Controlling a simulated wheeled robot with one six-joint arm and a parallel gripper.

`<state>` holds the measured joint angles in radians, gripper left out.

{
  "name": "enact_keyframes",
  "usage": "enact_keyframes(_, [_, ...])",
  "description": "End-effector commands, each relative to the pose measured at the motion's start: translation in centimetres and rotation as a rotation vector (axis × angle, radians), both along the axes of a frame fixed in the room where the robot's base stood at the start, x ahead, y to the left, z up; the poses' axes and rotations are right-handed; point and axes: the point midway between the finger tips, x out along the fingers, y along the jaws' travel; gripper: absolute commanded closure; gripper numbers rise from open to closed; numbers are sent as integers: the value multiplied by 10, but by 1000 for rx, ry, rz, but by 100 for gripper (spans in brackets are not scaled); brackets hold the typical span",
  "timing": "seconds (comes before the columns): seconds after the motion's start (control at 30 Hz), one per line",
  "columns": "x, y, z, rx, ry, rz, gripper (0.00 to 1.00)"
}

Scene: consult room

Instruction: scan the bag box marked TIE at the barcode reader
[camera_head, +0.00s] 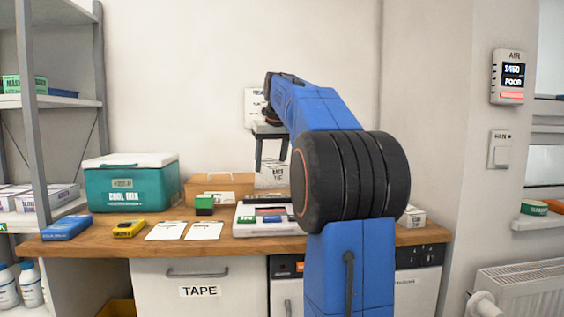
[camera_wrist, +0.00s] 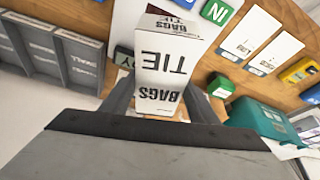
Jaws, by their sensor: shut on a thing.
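The white bag box marked BAGS and TIE (camera_wrist: 165,65) sits between the two fingers of my gripper (camera_wrist: 160,100) in the wrist view, its lettering upside down there. My gripper (camera_head: 271,155) is shut on it. In the head view the box (camera_head: 271,177) hangs below the fingers, above the back of the wooden counter. A white unit on the wall (camera_head: 252,104) shows partly behind my gripper; I cannot tell whether it is the barcode reader. No barcode is readable on the box.
A teal cool box (camera_head: 130,185), a cardboard carton (camera_head: 205,184), a yellow device (camera_head: 128,228) and a blue case (camera_head: 66,227) stand to the left. My arm hides the counter's middle right.

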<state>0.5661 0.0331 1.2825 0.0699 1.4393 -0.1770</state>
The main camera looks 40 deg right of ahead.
Motion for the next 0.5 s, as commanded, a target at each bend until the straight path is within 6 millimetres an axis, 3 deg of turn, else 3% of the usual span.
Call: enact_keyframes(0.5, [-1,0,-51,0,1,0,74])
